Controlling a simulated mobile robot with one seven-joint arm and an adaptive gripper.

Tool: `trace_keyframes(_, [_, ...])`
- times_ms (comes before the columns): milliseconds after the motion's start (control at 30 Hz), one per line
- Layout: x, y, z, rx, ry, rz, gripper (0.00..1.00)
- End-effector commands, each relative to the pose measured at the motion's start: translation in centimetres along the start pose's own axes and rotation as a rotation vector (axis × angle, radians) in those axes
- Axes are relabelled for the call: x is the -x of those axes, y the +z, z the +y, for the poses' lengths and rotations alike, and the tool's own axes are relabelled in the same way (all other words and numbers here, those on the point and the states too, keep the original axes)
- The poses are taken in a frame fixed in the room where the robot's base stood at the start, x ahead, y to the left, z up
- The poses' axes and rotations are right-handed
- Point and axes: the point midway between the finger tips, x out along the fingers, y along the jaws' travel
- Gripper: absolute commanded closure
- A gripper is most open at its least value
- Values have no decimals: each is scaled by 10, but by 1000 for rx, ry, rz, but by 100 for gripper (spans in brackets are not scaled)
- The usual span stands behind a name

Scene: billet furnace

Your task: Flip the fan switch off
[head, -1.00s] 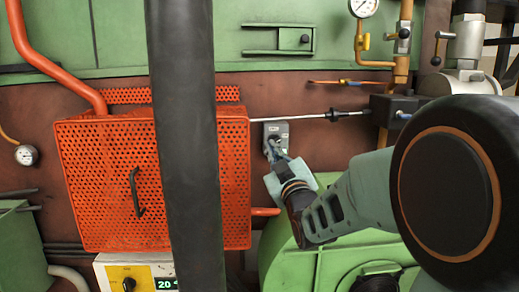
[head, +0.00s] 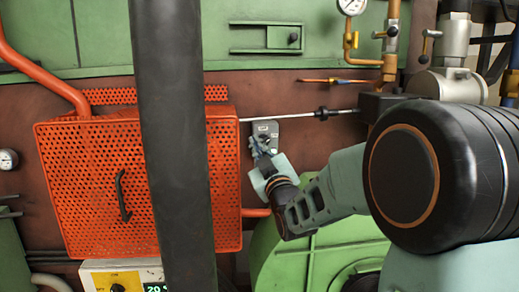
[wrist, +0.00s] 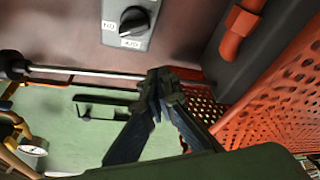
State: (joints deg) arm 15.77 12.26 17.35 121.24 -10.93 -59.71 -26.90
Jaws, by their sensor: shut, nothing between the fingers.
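A grey switch box (head: 265,129) is mounted on the brown wall, right of the orange mesh guard. In the wrist view the box (wrist: 108,38) shows a round black knob (wrist: 134,19) with small labels beside it, appearing upside down. I cannot tell clearly which label the knob points to. My gripper (head: 261,147) is just below and in front of the box in the head view, partly covering its lower part. In the wrist view my gripper (wrist: 166,82) has its fingertips together and empty, apart from the knob in the picture. Contact cannot be seen.
The orange mesh guard (head: 85,190) stands close on the left. A thin metal rod (head: 290,115) runs beside the box. A green rounded housing (head: 300,262) lies below. A yellow panel (head: 128,278) with another knob sits at lower left.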

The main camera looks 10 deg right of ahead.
Motion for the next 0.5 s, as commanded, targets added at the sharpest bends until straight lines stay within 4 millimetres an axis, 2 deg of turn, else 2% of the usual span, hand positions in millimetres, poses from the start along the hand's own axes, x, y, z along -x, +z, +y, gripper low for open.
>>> trace_keyframes(100, [-24,0,0,-2,0,0,100])
trace_keyframes(300, [-58,0,0,-2,0,-1,100])
trace_keyframes(400, [-52,18,0,0,0,-6,100])
trace_keyframes(500, [-48,29,0,0,1,-4,100])
